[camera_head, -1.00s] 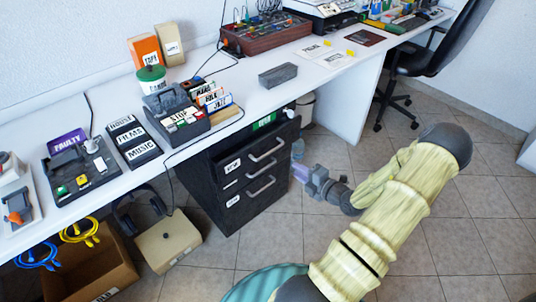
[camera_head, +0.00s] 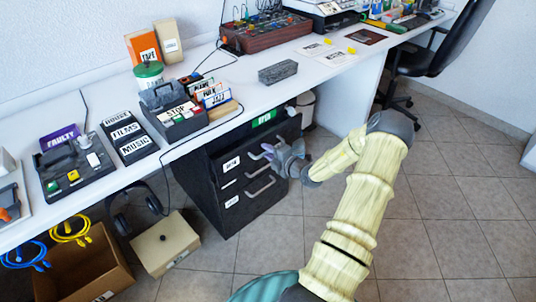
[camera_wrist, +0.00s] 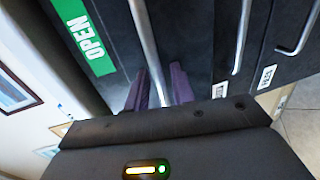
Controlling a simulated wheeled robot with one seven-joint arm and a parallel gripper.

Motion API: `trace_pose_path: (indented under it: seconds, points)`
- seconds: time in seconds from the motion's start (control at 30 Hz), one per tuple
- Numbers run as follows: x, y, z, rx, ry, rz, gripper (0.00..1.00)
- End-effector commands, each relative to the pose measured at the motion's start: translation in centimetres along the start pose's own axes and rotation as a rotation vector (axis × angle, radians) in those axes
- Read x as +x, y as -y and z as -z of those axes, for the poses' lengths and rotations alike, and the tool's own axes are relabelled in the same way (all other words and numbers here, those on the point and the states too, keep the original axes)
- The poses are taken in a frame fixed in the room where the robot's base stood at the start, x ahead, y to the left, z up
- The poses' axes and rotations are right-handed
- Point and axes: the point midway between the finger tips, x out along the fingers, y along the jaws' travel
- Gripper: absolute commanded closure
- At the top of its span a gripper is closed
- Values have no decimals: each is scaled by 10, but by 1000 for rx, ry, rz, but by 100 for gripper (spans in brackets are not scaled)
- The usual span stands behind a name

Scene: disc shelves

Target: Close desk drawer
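The black drawer cabinet (camera_head: 215,190) stands under the white desk, with several front handles and white labels. A green OPEN label (camera_head: 264,118) is above its top drawer handle; the label also shows in the wrist view (camera_wrist: 88,38). My gripper (camera_head: 270,152) is at the top drawer's front, partly covering the handles. In the wrist view my gripper's purple fingers (camera_wrist: 160,85) are apart, with the top drawer handle (camera_wrist: 146,40) running between them. No grip on the bar shows. How far the top drawer stands out is hard to tell.
A beige box (camera_head: 165,243) and a cardboard box (camera_head: 85,275) stand on the floor at left. Floor right of the cabinet is free.

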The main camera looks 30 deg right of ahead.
Motion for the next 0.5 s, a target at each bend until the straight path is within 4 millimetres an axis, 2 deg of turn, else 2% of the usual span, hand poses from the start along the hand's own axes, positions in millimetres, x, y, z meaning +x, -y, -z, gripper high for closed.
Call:
trace_pose_path:
  seconds: [0.3, 0.33, 0.43, 0.5]
  points:
    - [4, 0, 0, 1, 0, 0, 75]
    - [4, 0, 0, 1, 0, 0, 77]
    - [4, 0, 0, 1, 0, 0, 97]
    - [4, 0, 0, 1, 0, 0, 100]
